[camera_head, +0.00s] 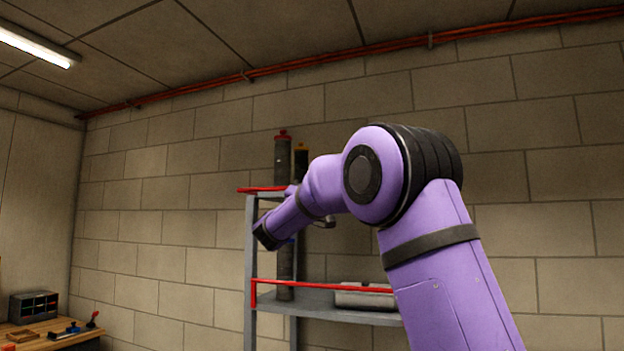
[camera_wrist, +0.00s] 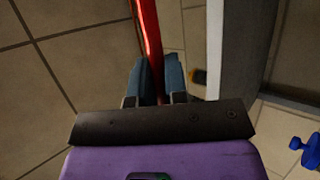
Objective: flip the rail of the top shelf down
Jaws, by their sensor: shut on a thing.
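The shelf unit (camera_head: 249,270) is grey metal and stands against the block wall. The top shelf's red rail (camera_head: 262,189) shows as a short stretch at the upper left of the unit, with the rest hidden behind my purple arm. In the wrist view a red rail (camera_wrist: 148,35) runs from the top edge down between the two blue-grey fingers of my gripper (camera_wrist: 156,78). The fingers are shut on it. In the head view the dark end of my arm is at the unit's left front, and the fingertips cannot be made out.
A lower red rail (camera_head: 320,286) stands along the lower shelf, which holds a pale tray (camera_head: 363,297). Dark bottles (camera_head: 282,160) rise above the top shelf. A workbench (camera_head: 55,338) is at the far left. A blue object (camera_wrist: 308,150) is low at the right in the wrist view.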

